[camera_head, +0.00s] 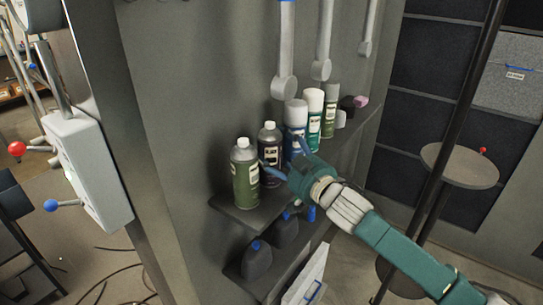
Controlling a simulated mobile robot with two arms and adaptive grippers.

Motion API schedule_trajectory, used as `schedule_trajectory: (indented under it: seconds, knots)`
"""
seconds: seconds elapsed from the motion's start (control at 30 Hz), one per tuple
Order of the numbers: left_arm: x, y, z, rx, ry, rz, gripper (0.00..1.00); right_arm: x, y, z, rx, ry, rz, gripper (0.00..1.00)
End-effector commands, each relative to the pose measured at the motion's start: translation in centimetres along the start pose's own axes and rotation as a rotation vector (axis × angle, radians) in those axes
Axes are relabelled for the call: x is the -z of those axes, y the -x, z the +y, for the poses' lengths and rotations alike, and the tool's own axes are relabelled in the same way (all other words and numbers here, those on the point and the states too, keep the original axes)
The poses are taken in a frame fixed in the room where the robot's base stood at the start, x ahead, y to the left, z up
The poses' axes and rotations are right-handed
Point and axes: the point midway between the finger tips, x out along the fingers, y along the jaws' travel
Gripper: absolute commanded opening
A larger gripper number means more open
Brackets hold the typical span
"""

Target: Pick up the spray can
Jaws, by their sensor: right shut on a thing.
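A row of cans and bottles stands on the upper grey shelf (242,213). My right gripper (282,152) reaches in from the lower right. My left gripper is not in view.
More containers stand behind, including a white-capped green can (314,108) and a pink item (361,101). Dark bottles (258,262) sit on the lower shelf. Grey handles (285,60) hang above. A round stool (460,165) and a dark pole are at right.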

Motion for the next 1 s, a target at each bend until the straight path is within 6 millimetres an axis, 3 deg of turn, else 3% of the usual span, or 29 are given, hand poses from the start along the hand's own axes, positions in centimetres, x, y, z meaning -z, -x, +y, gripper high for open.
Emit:
schedule_trajectory:
  seconds: [0.17, 0.47, 0.5, 0.53, 0.7, 1.0]
  knots:
    - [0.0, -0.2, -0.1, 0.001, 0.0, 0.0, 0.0, 1.3, 0.0, 0.0, 0.0, 0.002, 0.006, 0.39]
    - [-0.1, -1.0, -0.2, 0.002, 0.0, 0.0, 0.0, 7.0, 0.0, 0.0, 0.001, 0.003, 0.008, 0.39]
    - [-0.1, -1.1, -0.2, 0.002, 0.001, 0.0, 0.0, 7.7, 0.0, 0.0, 0.001, 0.003, 0.006, 0.33]
    - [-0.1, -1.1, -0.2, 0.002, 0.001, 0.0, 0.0, 8.2, 0.0, 0.0, 0.001, 0.003, 0.007, 0.33]
    - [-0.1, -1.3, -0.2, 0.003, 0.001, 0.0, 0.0, 9.7, 0.0, 0.0, 0.0, 0.001, 0.001, 0.32]
    - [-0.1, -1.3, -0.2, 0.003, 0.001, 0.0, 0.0, 10.1, 0.0, 0.0, 0.0, 0.0, 0.001, 0.31]
